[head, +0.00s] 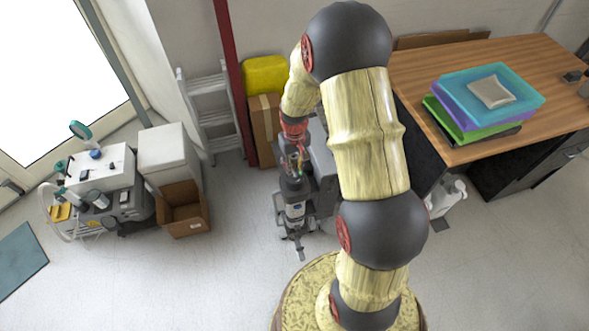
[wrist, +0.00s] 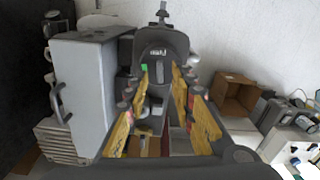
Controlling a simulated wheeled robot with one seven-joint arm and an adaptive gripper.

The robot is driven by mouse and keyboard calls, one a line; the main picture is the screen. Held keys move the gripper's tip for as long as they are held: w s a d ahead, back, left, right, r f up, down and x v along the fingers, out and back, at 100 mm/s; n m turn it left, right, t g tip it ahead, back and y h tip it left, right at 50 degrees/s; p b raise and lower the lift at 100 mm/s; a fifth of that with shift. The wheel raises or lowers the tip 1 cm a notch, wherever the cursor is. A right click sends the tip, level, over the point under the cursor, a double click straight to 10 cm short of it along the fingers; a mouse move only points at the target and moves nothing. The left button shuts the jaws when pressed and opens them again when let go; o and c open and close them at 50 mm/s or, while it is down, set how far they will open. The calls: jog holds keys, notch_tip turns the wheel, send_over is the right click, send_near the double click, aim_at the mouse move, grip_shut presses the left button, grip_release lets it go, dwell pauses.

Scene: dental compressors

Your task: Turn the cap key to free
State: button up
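My gripper (wrist: 162,84) shows in the wrist view as two yellow finger assemblies with a clear gap between them, open, with nothing seen held. Beyond the fingertips is a dark rounded part of a machine (wrist: 157,45) with a small pale label and an upright grey piece. A small green patch shows by the left fingertip. I cannot tell which part is the cap key, or whether the fingers touch anything. In the head view my gripper (head: 294,166) points down over the dark machine (head: 295,212), just left of my arm; the fingertips are hard to make out.
A grey cabinet-like unit (wrist: 85,90) stands close left of my gripper in the wrist view. An open cardboard box (head: 183,212) and a compressor unit (head: 105,192) stand left in the head view. A wooden desk (head: 440,75) with stacked trays is right.

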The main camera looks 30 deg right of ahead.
notch_tip(320, 180, up, 10)
jog(key=shift+f, duration=0.15)
dwell(0.3)
jog(key=b, duration=0.6)
send_over(294, 172)
notch_tip(294, 172, down, 5)
jog(key=shift+s+d+r, duration=0.1)
jog(key=shift+r, duration=0.1)
notch_tip(294, 172, down, 7)
jog(key=shift+f+b, duration=0.2)
jog(key=shift+b, duration=0.75)
jog(key=shift+c, duration=0.4)
grip_shut()
